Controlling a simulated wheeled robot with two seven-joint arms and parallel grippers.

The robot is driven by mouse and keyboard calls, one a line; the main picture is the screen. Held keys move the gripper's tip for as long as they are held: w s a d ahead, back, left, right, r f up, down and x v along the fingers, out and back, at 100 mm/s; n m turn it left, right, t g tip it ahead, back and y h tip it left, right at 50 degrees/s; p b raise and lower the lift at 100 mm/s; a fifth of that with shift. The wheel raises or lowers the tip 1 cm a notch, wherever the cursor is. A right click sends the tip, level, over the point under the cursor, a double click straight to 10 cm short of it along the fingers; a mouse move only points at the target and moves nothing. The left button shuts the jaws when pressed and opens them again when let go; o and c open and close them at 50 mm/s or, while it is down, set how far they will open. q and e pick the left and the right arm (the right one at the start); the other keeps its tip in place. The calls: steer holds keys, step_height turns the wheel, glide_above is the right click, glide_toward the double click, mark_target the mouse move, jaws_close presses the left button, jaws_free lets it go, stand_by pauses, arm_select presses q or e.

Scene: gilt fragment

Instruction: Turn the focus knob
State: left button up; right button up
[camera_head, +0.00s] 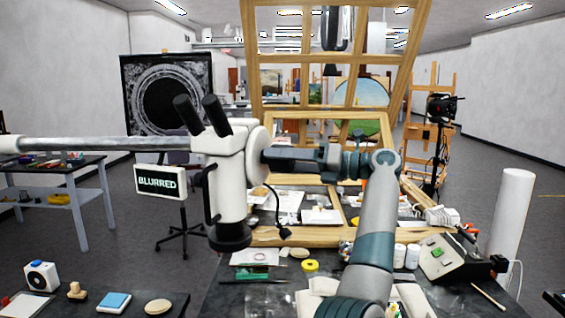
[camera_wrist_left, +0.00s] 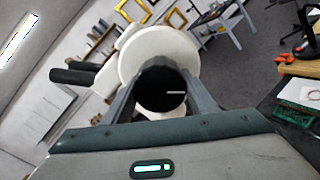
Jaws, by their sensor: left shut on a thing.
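A white microscope (camera_head: 226,178) with two black eyepieces hangs from a grey boom on the left of the head view. A small display (camera_head: 160,181) on it reads "BLURRED". The focus knob (camera_wrist_left: 162,85) shows in the left wrist view as a dark round knob with a short pale mark, in front of a white round housing. My left gripper (camera_head: 270,156) reaches the microscope's right side from the right. In the wrist view its fingers (camera_wrist_left: 162,100) stand on both sides of the knob, shut on it. In the head view the gripper mostly hides the knob. My right gripper is not in view.
A cluttered dark workbench (camera_head: 235,300) lies below, with a yellow tape roll (camera_head: 310,266), a grey device (camera_head: 448,255) and a white roll (camera_head: 512,225) at right. A wooden frame (camera_head: 255,60) stands behind my gripper. A side table (camera_head: 85,170) is at left.

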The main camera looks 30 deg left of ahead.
arm_select(q)
steer(key=o, duration=1.1)
steer(key=shift+c, duration=0.2)
steer(key=shift+w+d, duration=0.15)
steer(key=shift+d, duration=0.25)
steer(key=b+v, duration=0.3)
steer(key=v, duration=1.3)
steer(key=shift+d+b, duration=0.3)
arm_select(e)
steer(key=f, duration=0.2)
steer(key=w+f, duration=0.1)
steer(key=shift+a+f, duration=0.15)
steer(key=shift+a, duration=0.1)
